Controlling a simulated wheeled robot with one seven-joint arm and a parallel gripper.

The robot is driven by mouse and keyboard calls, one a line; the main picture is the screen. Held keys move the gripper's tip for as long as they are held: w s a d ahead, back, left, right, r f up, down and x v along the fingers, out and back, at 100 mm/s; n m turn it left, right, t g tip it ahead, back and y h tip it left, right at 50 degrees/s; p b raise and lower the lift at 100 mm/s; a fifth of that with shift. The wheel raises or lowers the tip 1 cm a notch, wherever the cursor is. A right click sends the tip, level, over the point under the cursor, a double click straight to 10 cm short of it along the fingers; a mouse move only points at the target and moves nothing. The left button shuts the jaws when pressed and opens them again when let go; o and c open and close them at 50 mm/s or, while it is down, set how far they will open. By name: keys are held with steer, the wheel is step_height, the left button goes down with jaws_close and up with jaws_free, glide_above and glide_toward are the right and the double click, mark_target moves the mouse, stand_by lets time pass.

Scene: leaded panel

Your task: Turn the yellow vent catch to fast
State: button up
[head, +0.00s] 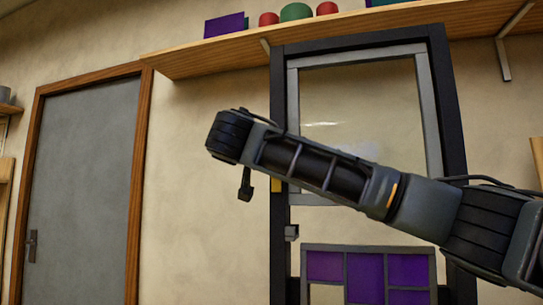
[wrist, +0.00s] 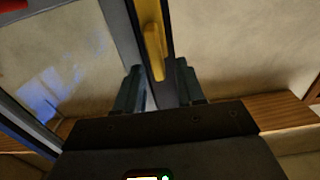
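The yellow vent catch (wrist: 154,40) shows in the wrist view as a narrow yellow plate with a raised lever, on a dark upright of the frame. In the head view, only a small yellow piece of the catch (head: 277,185) shows on the left black upright, below my arm. My gripper (wrist: 160,84) is open, its two dark fingers apart on either side of the catch's near end. Nothing is held. I cannot tell whether a finger touches the catch.
A black frame (head: 278,240) surrounds a grey-framed window pane (head: 340,105), with a purple leaded panel (head: 365,275) below. A wooden shelf (head: 190,60) runs above. A grey door (head: 85,180) stands left; bare wall lies between.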

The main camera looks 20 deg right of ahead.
jaws_close()
steer(key=shift+f+b, duration=0.15)
steer(key=shift+b, duration=0.3)
steer(key=shift+w+a+f+n+p, duration=0.25)
steer(key=shift+a+f+n+p, duration=0.15)
steer(key=shift+n, duration=2.6)
steer(key=shift+w+a+f+n+p, duration=0.25)
steer(key=shift+n+p, duration=0.2)
steer(key=shift+n, duration=2.55)
steer(key=shift+w+a+f+n+p, duration=0.2)
steer(key=shift+a+f+n+p, duration=0.2)
steer(key=shift+n, duration=2.6)
